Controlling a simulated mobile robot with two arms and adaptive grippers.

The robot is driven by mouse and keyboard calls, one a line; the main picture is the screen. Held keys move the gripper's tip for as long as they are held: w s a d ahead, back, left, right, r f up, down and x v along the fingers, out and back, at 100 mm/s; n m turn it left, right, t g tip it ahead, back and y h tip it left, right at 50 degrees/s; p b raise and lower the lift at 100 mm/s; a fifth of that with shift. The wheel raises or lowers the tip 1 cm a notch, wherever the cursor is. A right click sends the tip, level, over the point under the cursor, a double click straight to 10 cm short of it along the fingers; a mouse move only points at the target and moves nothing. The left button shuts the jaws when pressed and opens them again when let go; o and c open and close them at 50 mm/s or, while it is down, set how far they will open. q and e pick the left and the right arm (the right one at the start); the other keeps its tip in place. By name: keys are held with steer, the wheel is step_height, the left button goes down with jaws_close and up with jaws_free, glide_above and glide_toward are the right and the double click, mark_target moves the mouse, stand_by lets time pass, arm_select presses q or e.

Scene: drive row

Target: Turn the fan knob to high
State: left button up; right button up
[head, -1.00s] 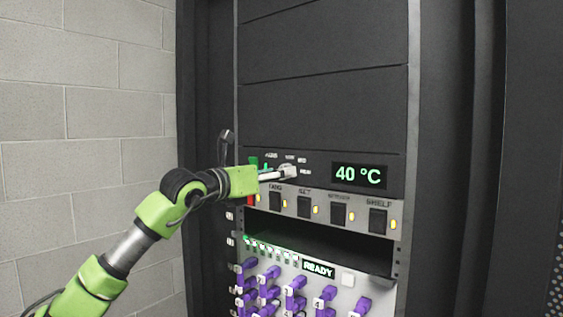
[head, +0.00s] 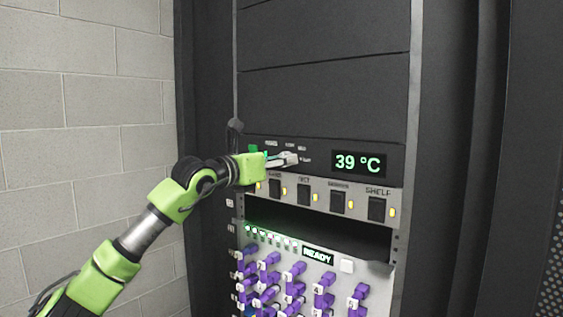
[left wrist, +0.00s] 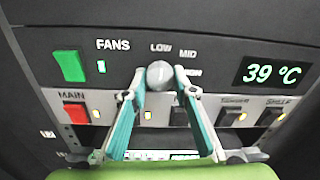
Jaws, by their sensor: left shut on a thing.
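The fan knob (left wrist: 160,74) is a grey round knob on the dark fan panel, with LOW, MID and a partly covered HIGH printed around it. My left gripper (left wrist: 160,80) is shut on it, one fingertip on each side. In the head view the left gripper (head: 290,159) reaches the panel from the left and hides most of the knob. I cannot make out a pointer on the knob. The green fan switch (left wrist: 70,66) sits left of it with a lit green light. The temperature display (head: 359,163) reads 39 °C. My right gripper is not in view.
Below the knob is a strip of switches, with a red MAIN switch (left wrist: 76,113) and black ones such as the SHELF switch (head: 377,208). A panel with purple plugs (head: 294,270) and a READY display (head: 318,256) is lower. A block wall (head: 90,120) stands left.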

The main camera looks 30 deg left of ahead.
arm_select(q)
steer(key=shift+a+r+m, duration=0.1)
steer(key=shift+r+m, duration=0.05)
steer(key=shift+m, duration=8.55)
steer(key=shift+y, duration=0.3)
steer(key=o, duration=1.1)
